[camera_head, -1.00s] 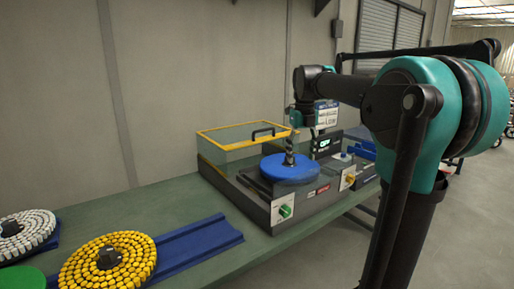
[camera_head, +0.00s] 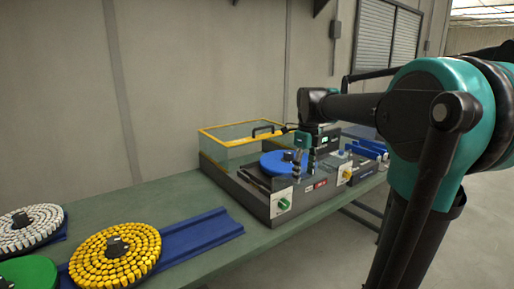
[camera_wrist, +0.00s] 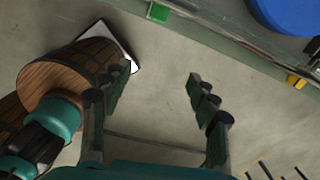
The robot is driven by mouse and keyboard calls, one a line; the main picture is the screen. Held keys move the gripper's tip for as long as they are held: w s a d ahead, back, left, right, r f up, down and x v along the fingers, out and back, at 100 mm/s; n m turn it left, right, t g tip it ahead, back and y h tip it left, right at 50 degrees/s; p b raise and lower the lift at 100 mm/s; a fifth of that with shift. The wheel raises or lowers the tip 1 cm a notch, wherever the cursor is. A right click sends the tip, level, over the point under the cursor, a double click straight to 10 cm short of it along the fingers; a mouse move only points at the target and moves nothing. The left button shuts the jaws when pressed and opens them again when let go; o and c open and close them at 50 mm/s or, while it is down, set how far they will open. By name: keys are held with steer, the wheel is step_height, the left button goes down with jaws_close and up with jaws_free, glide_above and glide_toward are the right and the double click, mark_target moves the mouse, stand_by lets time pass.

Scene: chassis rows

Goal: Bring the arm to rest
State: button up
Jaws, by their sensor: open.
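My gripper (camera_head: 305,165) is at the machine's front side, in front of the blue disc as the head camera sees it. In the wrist view my gripper (camera_wrist: 160,82) has its two dark green fingers spread wide, with only grey floor between them. It holds nothing. My arm reaches in from the right of the head view, with its teal joint large in the foreground. The blue disc (camera_head: 275,163) lies on the grey machine (camera_head: 257,198); its edge also shows at the top right of the wrist view (camera_wrist: 285,12).
A clear, yellow-rimmed cover (camera_head: 230,136) stands open at the machine's back. A yellow-ringed disc (camera_head: 100,263), a white-ringed disc (camera_head: 25,232), a green disc (camera_head: 30,272) and a blue rail (camera_head: 195,240) lie left on the green bench (camera_head: 145,202). Floor is open in front.

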steer(key=s+d+f+n+t, duration=0.1)
steer(key=s+f+n, duration=0.9)
steer(key=f+n, duration=0.2)
steer(key=s+d+f+n+t, duration=0.2)
steer(key=s+f+n, duration=0.7)
steer(key=f+n, duration=0.3)
steer(key=n, duration=0.3)
steer(key=shift+s+f, duration=0.35)
steer(key=shift+s, duration=0.05)
steer(key=shift+w+d, duration=0.1)
steer(key=shift+d, duration=0.05)
